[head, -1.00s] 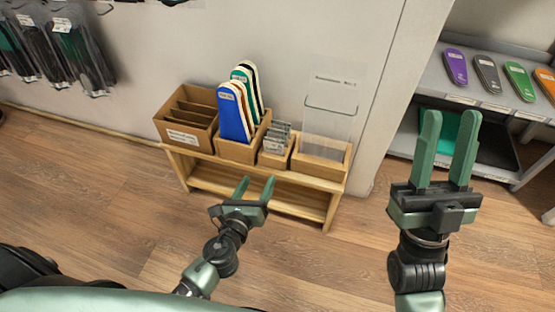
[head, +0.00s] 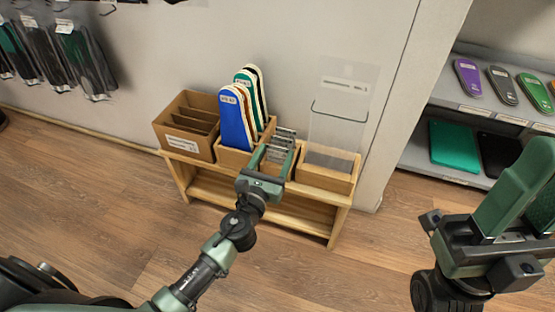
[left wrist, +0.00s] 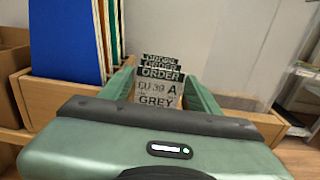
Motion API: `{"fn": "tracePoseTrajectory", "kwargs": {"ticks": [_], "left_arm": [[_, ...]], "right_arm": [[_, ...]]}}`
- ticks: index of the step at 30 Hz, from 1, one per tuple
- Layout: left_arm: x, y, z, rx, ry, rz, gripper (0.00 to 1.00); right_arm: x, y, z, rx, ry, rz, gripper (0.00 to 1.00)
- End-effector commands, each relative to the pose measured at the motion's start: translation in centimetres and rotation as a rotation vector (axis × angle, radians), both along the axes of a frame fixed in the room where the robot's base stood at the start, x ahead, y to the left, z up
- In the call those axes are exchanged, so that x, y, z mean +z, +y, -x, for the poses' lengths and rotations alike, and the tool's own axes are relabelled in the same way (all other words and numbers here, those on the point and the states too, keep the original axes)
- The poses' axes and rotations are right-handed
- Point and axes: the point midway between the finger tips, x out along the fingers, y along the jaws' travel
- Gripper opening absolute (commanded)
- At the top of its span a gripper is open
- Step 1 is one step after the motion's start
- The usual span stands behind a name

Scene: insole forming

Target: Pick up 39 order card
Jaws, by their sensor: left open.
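The order cards stand in a row in a small wooden holder; the front 39 order card (left wrist: 158,92) reads "ORDER", "39 A" and "GREY" in the left wrist view. More cards show behind it, only their tops visible. In the head view the cards (head: 283,141) are partly framed by my left gripper (head: 277,153). That gripper is open, with one finger on each side of the cards; contact cannot be told. My right gripper (head: 537,168) is empty and looks open, at the right side, away from the cards.
The wooden bench (head: 338,212) also bears a cardboard divider box (head: 188,122), blue and other insoles (head: 235,118) just left of the cards, and a clear acrylic stand (head: 338,125) in a wooden box at right. A wall is close behind. A shelf (head: 415,148) stands right.

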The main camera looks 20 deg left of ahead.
Motion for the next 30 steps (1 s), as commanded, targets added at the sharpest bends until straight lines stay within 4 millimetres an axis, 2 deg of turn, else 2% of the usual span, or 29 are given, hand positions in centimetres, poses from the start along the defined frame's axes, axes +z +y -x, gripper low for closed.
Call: {"fn": "tracePoseTrajectory", "kwargs": {"ticks": [5, 6, 10, 11, 23, 30], "left_arm": [[0.0, 0.0, -0.1, -0.001, 0.000, 0.000, 0.62], [0.0, 0.0, -0.1, -0.001, 0.000, 0.000, 0.59], [0.0, 0.0, 0.0, 0.000, 0.000, 0.000, 0.23], [0.0, 0.0, 0.0, 0.000, 0.000, 0.000, 0.18], [0.3, 0.0, 0.0, 0.000, 0.000, 0.000, 0.18], [2.2, 0.0, 0.0, -0.001, -0.001, -0.001, 0.18]], "right_arm": [[0.0, 0.0, 0.0, 0.000, -0.001, 0.000, 0.36], [0.0, 0.0, 0.0, 0.000, 0.000, 0.000, 0.36], [0.0, 0.0, 0.0, 0.000, 0.000, 0.000, 0.36], [0.0, 0.0, 0.0, 0.000, 0.000, 0.000, 0.36], [0.0, -0.1, -0.1, -0.001, 0.010, -0.002, 0.36], [-0.2, -0.2, 0.2, 0.001, 0.052, -0.005, 0.36]]}}
